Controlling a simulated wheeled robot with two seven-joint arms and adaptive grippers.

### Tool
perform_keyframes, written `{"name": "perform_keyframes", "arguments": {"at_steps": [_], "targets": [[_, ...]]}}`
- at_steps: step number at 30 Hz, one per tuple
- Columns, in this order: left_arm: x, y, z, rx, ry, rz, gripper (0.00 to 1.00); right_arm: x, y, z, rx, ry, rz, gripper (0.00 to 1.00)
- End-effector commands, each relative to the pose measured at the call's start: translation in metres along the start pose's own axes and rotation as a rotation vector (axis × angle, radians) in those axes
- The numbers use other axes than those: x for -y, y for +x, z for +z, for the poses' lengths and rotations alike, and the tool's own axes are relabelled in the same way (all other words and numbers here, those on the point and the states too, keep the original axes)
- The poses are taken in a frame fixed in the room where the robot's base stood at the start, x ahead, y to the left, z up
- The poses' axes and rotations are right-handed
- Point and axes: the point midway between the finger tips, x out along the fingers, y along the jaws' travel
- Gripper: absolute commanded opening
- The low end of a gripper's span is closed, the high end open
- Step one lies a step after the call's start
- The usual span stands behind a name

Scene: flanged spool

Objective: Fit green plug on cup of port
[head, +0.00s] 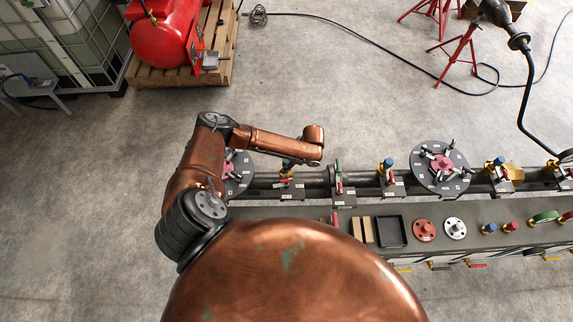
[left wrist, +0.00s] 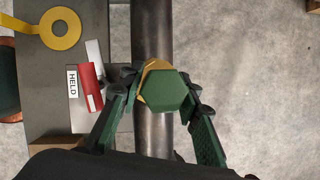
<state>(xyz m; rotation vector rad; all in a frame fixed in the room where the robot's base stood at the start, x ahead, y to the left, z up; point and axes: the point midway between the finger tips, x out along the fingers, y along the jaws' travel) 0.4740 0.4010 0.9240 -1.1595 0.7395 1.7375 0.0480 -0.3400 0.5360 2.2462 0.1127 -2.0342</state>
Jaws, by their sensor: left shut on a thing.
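The green plug (left wrist: 166,92) is hexagonal and shows end-on in the left wrist view. My left gripper (left wrist: 163,97) is shut on it, with one dark green finger on each side. A yellow brass part (left wrist: 153,68), apparently the port's cup, shows behind the plug's upper left edge, over the dark pipe (left wrist: 153,30). The plug covers most of it, so I cannot tell whether they touch or are apart. In the head view my left forearm reaches over the pipe line (head: 315,178) and hides most of the gripper. My right gripper is not in view.
A red handle (left wrist: 89,82) and a HELD tag (left wrist: 72,82) lie left of the plug, near a yellow ring (left wrist: 60,28). The bench (head: 300,212) holds a black tray (head: 391,231) and flanges. A flanged spool (head: 439,167) stands to the right.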

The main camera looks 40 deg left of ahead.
Motion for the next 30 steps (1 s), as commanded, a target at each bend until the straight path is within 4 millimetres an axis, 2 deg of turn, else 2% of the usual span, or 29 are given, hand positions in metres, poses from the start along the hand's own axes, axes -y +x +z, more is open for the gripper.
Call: {"name": "perform_keyframes", "arguments": {"at_steps": [30], "targets": [[0.001,0.002,0.001,0.000,0.000,-0.001,0.00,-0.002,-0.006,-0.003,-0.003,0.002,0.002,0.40]]}}
